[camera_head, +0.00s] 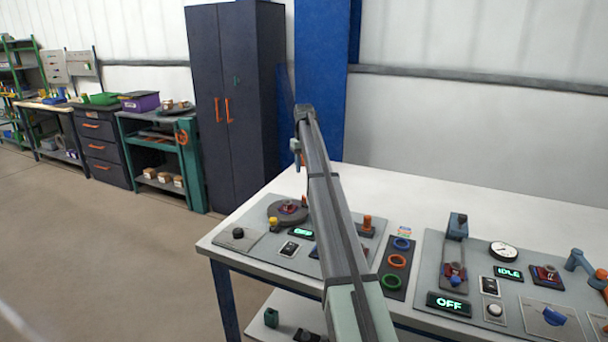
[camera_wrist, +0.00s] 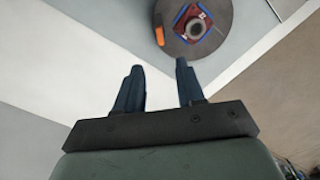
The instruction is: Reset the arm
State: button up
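My arm reaches up and away over the white table (camera_head: 480,190) in the head view, passing in front of the left control panel. In the wrist view, the two dark blue fingers of my gripper (camera_wrist: 159,67) stand apart with nothing between them. My gripper is open and empty. A round grey turntable (camera_wrist: 222,43) with a red and blue part (camera_wrist: 195,24) on it lies beyond the fingertips, to their right. The turntable also shows in the head view (camera_head: 274,209), left of my arm.
The left panel has a yellow button (camera_head: 273,223) and an orange button (camera_head: 367,220). Blue, orange (camera_head: 397,261) and green rings line a dark strip. The right panel has a gauge (camera_head: 503,251), an "IDLE" display (camera_head: 508,273) and an "OFF" display (camera_head: 449,304). The table's back is clear.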

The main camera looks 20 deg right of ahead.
jog(key=shift+r, duration=0.3)
